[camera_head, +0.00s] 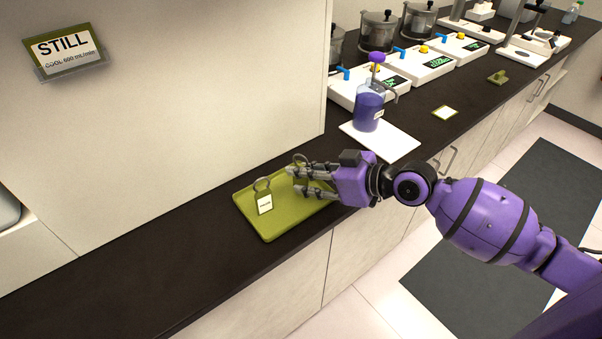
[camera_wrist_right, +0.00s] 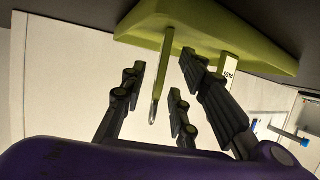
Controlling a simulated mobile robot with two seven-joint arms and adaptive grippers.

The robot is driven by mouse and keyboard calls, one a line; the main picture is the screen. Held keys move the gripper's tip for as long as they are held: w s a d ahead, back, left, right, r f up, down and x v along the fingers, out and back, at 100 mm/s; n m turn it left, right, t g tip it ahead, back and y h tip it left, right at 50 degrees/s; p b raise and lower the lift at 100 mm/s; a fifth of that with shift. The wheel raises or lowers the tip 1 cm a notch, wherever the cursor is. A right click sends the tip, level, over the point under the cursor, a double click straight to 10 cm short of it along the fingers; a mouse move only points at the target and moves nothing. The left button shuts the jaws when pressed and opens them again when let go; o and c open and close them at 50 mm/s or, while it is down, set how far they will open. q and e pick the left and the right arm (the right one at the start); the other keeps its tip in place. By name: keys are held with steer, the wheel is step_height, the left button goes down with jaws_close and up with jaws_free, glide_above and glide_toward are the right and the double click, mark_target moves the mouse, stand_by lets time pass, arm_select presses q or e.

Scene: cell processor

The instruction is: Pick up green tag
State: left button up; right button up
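A green tray (camera_head: 277,226) lies on the dark counter. A tag with a white label (camera_head: 264,204) and a ring on top stands on its left part; its white face also shows in the wrist view (camera_wrist_right: 228,70). My right gripper (camera_head: 297,180) is over the tray's right part. In the wrist view a thin green tag (camera_wrist_right: 167,62), seen edge-on with a metal ring, is between the open fingers (camera_wrist_right: 160,80), with gaps on both sides. In the head view the fingers mostly hide this tag; a ring shows beside them. My left gripper is not in view.
A purple-filled jar (camera_head: 367,110) stands on a white plate (camera_head: 398,142) just beyond the gripper. White devices (camera_head: 424,66) with pots line the back. A green sign reading STILL (camera_head: 64,48) is on the cabinet at left. The counter left of the tray is clear.

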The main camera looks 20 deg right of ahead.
steer(key=shift+x, duration=1)
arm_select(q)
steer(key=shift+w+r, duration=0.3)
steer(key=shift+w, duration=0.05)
arm_select(e)
jaws_close()
steer(key=shift+r, duration=0.1)
